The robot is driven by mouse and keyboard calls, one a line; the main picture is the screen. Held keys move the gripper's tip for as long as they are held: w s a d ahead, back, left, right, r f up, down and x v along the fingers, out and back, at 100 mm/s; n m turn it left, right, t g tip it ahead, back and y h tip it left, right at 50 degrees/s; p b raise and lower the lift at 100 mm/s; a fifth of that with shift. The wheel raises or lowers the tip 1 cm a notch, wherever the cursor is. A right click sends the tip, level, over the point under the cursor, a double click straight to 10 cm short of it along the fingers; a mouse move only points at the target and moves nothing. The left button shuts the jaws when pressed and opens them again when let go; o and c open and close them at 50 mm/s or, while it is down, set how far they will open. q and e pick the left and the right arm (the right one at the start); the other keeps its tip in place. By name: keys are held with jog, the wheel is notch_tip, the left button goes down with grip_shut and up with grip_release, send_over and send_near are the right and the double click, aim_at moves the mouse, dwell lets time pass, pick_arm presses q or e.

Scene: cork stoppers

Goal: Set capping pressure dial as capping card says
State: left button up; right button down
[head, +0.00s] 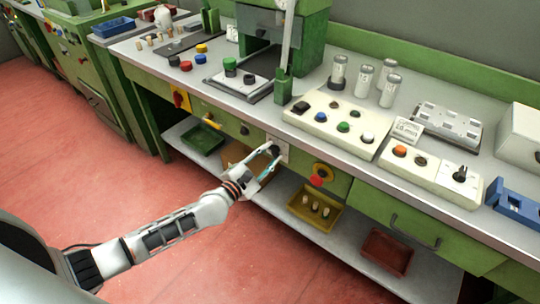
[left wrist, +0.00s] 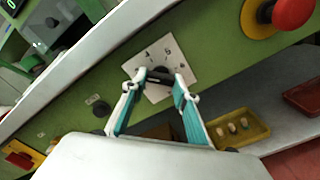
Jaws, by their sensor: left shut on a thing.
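The dial is a black knob (left wrist: 160,75) on a white scale plate (left wrist: 184,63) with several marks, fixed to the bench's green front. In the head view the plate (head: 284,143) shows beside my fingers. My left gripper (left wrist: 158,86) is shut on the knob, one teal-lined finger at each side. In the head view my left gripper (head: 268,160) reaches up to the bench front. The knob's exact setting is hard to read. A small white card (head: 408,129) with print stands behind the control boxes; its text is too small to read. My right gripper is not in view.
A red button on a yellow ring (left wrist: 292,12) is right of the dial, and a red-yellow switch (head: 179,98) is farther left. A yellow bin (head: 316,212) with corks stands on the lower shelf. Button boxes (head: 335,122) and steel cylinders (head: 362,82) stand on the bench.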

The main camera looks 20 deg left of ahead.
pick_arm(q)
jog(key=shift+n, duration=0.5)
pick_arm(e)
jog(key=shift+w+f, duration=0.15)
pick_arm(q)
jog(key=o, duration=1.1)
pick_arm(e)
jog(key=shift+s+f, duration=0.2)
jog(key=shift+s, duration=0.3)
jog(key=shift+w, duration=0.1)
pick_arm(q)
jog(key=v, duration=1.2)
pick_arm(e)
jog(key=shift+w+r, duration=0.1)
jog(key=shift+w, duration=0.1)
